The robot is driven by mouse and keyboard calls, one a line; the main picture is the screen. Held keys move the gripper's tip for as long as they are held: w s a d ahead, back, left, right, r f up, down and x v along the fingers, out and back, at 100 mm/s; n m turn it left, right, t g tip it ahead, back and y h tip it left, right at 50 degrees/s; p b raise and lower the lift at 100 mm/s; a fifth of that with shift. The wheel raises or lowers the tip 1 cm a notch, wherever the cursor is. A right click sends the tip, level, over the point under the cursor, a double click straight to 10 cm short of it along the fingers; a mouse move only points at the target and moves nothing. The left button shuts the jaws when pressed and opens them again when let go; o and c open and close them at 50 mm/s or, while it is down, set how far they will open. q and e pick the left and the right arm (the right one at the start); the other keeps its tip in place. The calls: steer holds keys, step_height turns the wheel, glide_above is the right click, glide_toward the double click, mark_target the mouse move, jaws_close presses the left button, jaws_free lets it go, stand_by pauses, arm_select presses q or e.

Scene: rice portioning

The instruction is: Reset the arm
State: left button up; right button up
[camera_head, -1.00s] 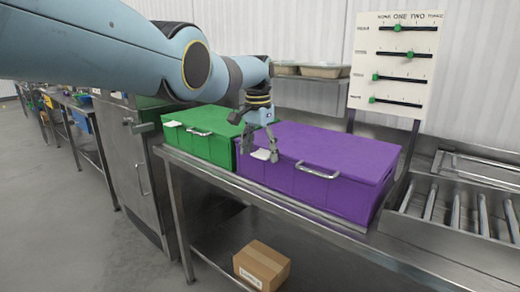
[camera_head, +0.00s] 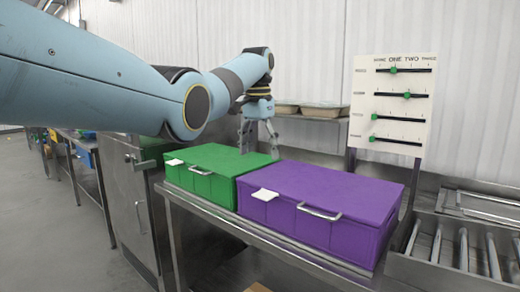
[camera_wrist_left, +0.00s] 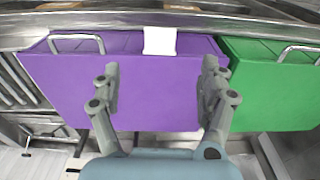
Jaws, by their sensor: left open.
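My left gripper (camera_head: 259,139) is open and empty. In the head view it hangs above the boxes, near where the green and purple boxes meet. In the left wrist view its two fingers (camera_wrist_left: 160,85) are spread wide over the purple box (camera_wrist_left: 150,112), with nothing between them. The purple box (camera_head: 325,200) and the green box (camera_head: 215,165) stand side by side on a steel table, both with lids closed, a metal handle and a white tag on the front. My right gripper is not in view.
A white board with green sliders (camera_head: 391,108) stands behind the purple box. Trays (camera_head: 312,111) sit on a wall shelf. A roller conveyor (camera_head: 465,250) is at the right. A steel cabinet (camera_head: 130,195) stands left of the table. The floor at left is clear.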

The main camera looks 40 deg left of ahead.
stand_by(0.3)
arm_select(q)
steer(key=s+d+f+g+b, duration=0.1)
steer(key=s+f+g, duration=0.1)
steer(key=s+f, duration=0.9)
steer(key=s+d+f+g+b, duration=0.2)
steer(key=s+f, duration=0.4)
steer(key=f, duration=1.1)
steer(key=s+d+f+g+b, duration=0.1)
steer(key=s+f+g, duration=0.1)
steer(key=s+f, duration=0.9)
steer(key=s+d+f+b, duration=0.2)
steer(key=s+f, duration=0.9)
steer(key=s, duration=0.3)
steer(key=s+d+f+t+b, duration=0.1)
steer(key=s+d+f+b, duration=0.1)
steer(key=s+f, duration=0.95)
steer(key=s+d+f+b, duration=0.1)
steer(key=s+d+f, duration=0.1)
steer(key=s+f, duration=1.05)
steer(key=w+t, duration=0.1)
steer(key=w+r+t, duration=0.1)
steer(key=t, duration=0.1)
steer(key=w+t, duration=0.1)
steer(key=t, duration=0.1)
steer(key=shift+w+d+r+n+y, duration=0.3)
steer(key=shift+w+d+r+y, duration=0.05)
steer(key=shift+w+r+y, duration=0.05)
steer(key=shift+c, duration=0.3)
